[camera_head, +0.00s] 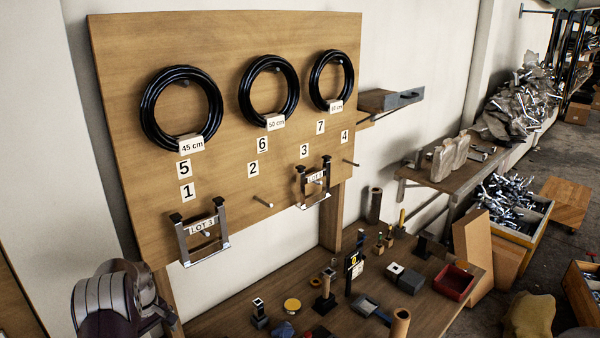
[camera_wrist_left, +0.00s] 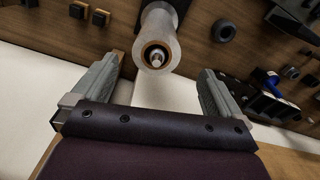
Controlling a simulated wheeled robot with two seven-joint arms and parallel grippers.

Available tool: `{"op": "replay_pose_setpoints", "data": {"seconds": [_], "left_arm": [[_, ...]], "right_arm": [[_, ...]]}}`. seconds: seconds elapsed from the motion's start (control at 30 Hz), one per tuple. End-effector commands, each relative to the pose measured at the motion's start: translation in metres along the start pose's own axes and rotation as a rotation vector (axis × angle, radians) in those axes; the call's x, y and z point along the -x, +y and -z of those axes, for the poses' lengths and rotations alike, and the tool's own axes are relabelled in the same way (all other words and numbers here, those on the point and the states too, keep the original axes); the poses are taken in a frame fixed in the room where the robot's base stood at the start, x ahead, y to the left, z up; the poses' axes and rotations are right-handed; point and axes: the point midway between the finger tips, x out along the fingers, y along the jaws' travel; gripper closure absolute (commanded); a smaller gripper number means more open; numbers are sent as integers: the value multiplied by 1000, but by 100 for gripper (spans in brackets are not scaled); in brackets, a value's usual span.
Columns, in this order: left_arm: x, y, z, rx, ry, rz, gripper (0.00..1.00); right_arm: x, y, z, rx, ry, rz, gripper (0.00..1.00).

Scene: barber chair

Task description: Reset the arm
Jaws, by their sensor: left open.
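My left arm shows at the lower left of the head view as a grey and dark purple rounded link; its fingertips cannot be made out there. In the left wrist view my left gripper (camera_wrist_left: 158,85) is open, its two grey fingers wide apart, with nothing held between them. A pale cylinder (camera_wrist_left: 160,38) with an orange-brown ring at its end appears beyond the fingers, between them in the picture; I cannot tell how far off it is. My right arm and gripper are not in view.
A wooden board (camera_head: 225,110) carries several black hose coils, number cards, pegs and two metal frames marked LOT. Below it a brown workbench (camera_head: 222,320) holds small tools, blocks, tubes and a red tray (camera_head: 456,282). A shelf (camera_head: 450,172) and bins of metal parts stand at right.

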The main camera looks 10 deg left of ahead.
Motion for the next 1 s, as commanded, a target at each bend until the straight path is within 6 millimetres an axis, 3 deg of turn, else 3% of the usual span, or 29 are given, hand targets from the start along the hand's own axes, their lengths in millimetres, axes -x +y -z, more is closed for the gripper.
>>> {"op": "replay_pose_setpoints", "data": {"seconds": [0.07, 0.17, 0.27, 0.3, 0.4, 0.5, 0.7, 1.0], "left_arm": [[-14, -13, -35, -138, -36, 19, 0], [-15, -16, -97, -375, -44, 19, 0], [-10, -26, -176, -627, -39, 12, 0], [-8, -35, -211, -727, -34, 8, 0], [-7, -64, -284, -920, -11, -5, 0], [-6, -86, -328, -1019, 14, -21, 0], [4, -77, -347, -1104, 89, -70, 0], [7, -76, -346, -1101, 86, -68, 0]], "right_arm": [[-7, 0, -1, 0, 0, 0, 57], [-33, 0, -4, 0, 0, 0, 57], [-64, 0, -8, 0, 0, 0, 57], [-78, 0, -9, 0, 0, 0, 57], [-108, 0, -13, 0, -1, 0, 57], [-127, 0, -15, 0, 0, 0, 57], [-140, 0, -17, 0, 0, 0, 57], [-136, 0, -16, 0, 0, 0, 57]]}}
